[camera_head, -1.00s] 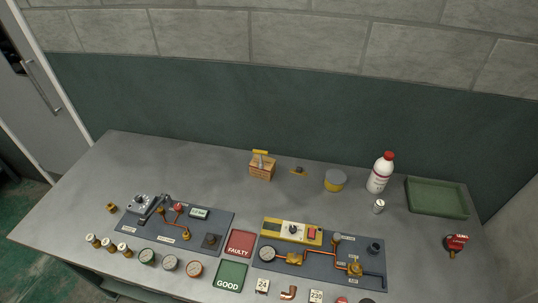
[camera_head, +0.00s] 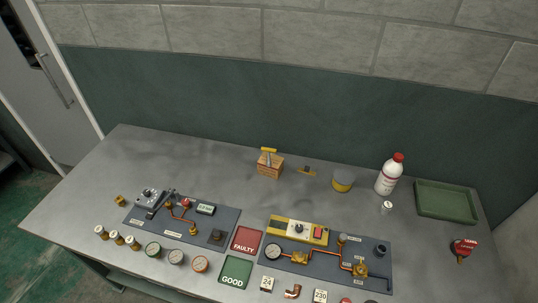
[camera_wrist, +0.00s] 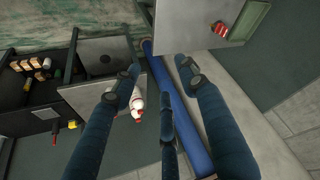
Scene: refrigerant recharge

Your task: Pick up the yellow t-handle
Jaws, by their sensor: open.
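The yellow t-handle (camera_head: 268,149) stands upright in a wooden block (camera_head: 270,170) near the back middle of the grey workbench in the head view. Its yellow crossbar is on top, with a short pale shaft below it. My gripper (camera_wrist: 160,78) shows only in the wrist view, with its dark blue fingers spread apart and nothing between the tips. The t-handle cannot be made out in the wrist view, and my gripper is not in the head view.
Right of the block are a small yellow-and-dark piece (camera_head: 307,170), a yellow-grey tin (camera_head: 343,182), a white bottle (camera_head: 388,177) and a green tray (camera_head: 446,199). Two dark panels (camera_head: 180,220) (camera_head: 330,265) with fittings lie in front. The bench's back left is clear.

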